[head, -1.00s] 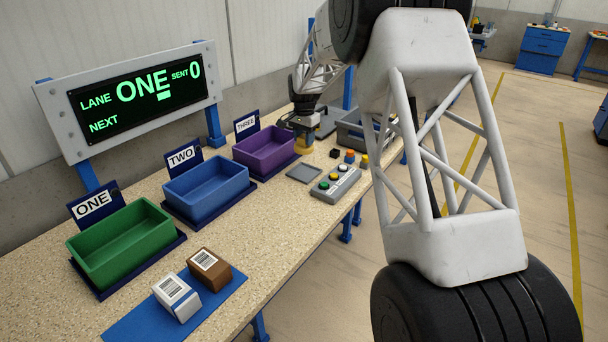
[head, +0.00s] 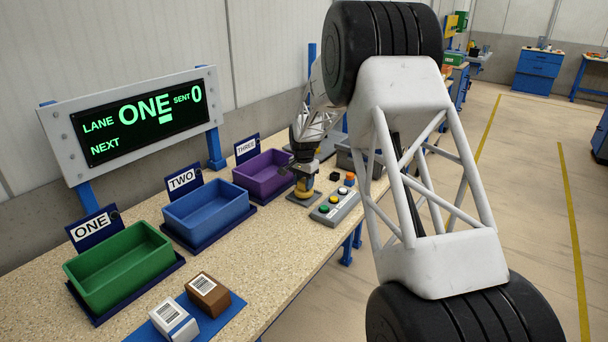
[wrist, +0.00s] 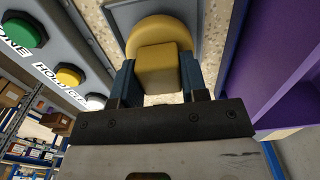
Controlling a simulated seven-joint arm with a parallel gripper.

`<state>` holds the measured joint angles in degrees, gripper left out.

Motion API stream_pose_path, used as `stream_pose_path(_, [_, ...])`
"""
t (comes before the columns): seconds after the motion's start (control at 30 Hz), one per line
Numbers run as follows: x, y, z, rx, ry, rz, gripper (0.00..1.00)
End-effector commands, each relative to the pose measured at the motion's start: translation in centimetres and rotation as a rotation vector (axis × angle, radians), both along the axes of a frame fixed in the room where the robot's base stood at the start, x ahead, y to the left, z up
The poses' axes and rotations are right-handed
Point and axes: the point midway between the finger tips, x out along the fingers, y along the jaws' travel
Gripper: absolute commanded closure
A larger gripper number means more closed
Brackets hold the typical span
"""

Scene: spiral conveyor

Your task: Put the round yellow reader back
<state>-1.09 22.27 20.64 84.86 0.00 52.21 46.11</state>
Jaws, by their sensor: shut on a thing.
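The round yellow reader (head: 303,194) is in my gripper (head: 304,184), low over the grey square pad (head: 290,198). In the wrist view the reader (wrist: 162,68) shows a round yellow head and a blocky grip between my two fingers (wrist: 160,82), which are shut on it. The pad's grey edge (wrist: 122,14) shows at the top of the wrist view, just beyond the reader. My gripper and the reader cover most of the pad in the head view. I cannot tell whether the reader touches it.
The button box (head: 336,207) is close beside the pad, and the purple bin (head: 262,176) is on the other side. Blue (head: 207,206) and green (head: 118,262) bins stand along the bench. White (head: 174,320) and brown (head: 208,294) parcels lie in front.

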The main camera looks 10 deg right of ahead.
Motion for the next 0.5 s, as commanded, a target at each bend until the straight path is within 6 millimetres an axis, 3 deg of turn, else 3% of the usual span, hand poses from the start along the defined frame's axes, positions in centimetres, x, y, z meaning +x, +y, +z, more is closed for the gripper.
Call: stream_pose_path(0.5, [-0.03, 0.0, -0.97, 0.0, 0.0, 0.0, 0.79])
